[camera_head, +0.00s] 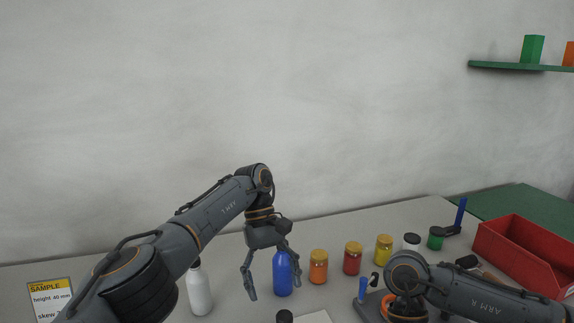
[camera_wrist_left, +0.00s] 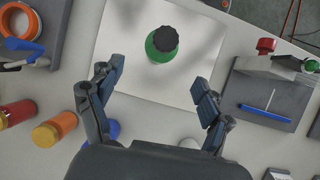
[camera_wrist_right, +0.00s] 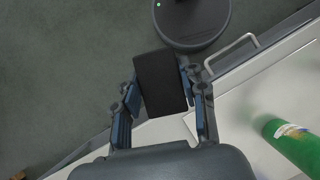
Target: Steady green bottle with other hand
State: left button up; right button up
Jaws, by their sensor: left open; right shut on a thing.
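The green bottle (camera_wrist_left: 160,47) with a black cap stands on a white sheet (camera_wrist_left: 119,38) in the left wrist view, beyond my left fingertips. Only its black cap (camera_head: 285,316) shows at the bottom of the head view. In the right wrist view the green bottle (camera_wrist_right: 298,146), with a label on its side, is at the right edge, apart from my right gripper. My left gripper (camera_wrist_left: 153,84) is open and empty, with the bottle ahead of the gap between its fingers. My right gripper (camera_wrist_right: 161,92) is shut on a dark flat block (camera_wrist_right: 163,75).
A blue bottle (camera_head: 283,275) and a white bottle (camera_head: 199,290) stand near my left arm. Orange (camera_head: 318,268), red (camera_head: 352,260) and yellow (camera_head: 383,250) jars stand in a row. A red bin (camera_head: 520,255) is at the right. A fixture (camera_wrist_left: 268,92) lies right of the sheet.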

pick_arm(q)
jog(key=shift+s+r, duration=0.25)
jog(key=shift+s, duration=0.15)
jog(key=shift+c, duration=1.2)
jog(key=shift+x, duration=4.55)
jog(key=shift+w+f, duration=0.1)
jog(key=shift+w, duration=0.05)
jog(key=shift+c, duration=0.2)
jog(key=c, duration=1)
